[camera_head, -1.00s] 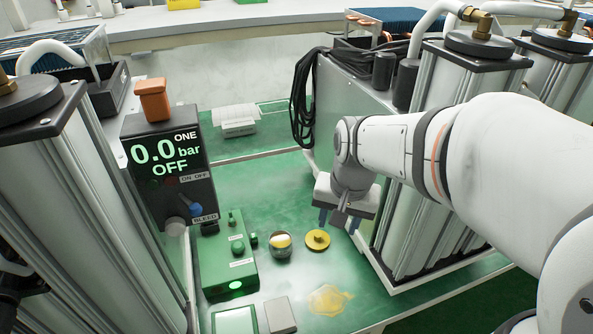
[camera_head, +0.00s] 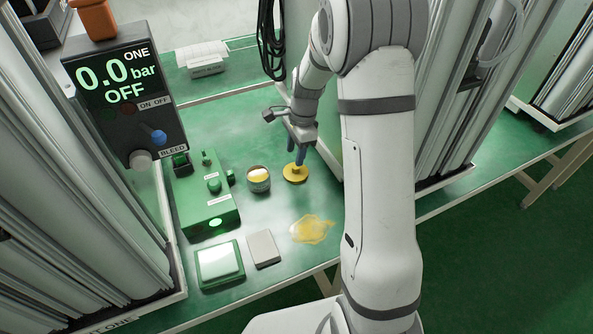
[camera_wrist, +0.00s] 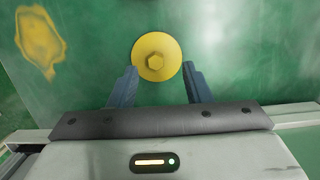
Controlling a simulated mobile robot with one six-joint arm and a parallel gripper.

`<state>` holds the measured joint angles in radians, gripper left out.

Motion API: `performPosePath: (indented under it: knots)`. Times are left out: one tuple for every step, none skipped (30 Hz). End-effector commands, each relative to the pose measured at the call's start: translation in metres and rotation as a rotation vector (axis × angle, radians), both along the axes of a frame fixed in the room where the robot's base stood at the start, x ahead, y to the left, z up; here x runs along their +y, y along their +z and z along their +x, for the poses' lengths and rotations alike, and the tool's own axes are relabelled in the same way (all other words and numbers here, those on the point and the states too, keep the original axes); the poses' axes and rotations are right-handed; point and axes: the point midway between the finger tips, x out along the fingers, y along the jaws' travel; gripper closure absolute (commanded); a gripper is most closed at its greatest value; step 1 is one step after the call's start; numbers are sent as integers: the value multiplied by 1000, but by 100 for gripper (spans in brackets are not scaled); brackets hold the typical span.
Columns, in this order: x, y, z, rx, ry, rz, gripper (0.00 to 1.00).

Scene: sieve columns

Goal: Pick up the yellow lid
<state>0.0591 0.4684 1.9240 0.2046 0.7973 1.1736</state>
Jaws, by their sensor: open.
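The yellow lid (camera_head: 295,173) lies flat on the green table, right of a small round jar (camera_head: 258,179) with yellow contents. In the wrist view the lid (camera_wrist: 157,56) is a round disc with a hexagonal knob at its centre. My gripper (camera_head: 299,160) is right above the lid, pointing down. In the wrist view my gripper (camera_wrist: 160,72) is open, with one blue finger on each side of the lid's near part. Nothing is between the fingers but the lid's near edge as seen from above; I cannot tell whether they touch it.
A yellow spill (camera_head: 312,229) lies in front of the lid. A metal column unit (camera_head: 440,130) rises to the right. Black cables (camera_head: 271,40) hang behind.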

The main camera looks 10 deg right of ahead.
Motion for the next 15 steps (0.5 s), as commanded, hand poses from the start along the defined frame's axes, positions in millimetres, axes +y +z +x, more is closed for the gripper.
performPosePath:
  knots:
    - [-1,-8,-2,4,-1,0,56]
    - [-2,-12,-3,4,-1,0,56]
    - [-3,-19,-4,5,0,0,56]
    - [-4,-24,-5,4,1,-1,56]
    - [-5,-28,-5,4,1,-1,56]
    - [-3,-34,-5,4,2,-1,56]
    - [-3,-37,-5,3,2,-1,56]
    - [-2,-40,-5,3,2,-1,56]
    - [-2,-44,-5,3,2,-1,56]
    - [-1,-45,-5,2,2,0,56]
    - [-1,-46,-5,2,2,0,56]
    - [-1,-47,-5,0,2,-1,56]
    - [-1,-47,-5,0,2,-1,56]
    - [-1,-47,-5,-1,3,-1,56]
    - [-1,-47,-5,-1,3,-1,56]
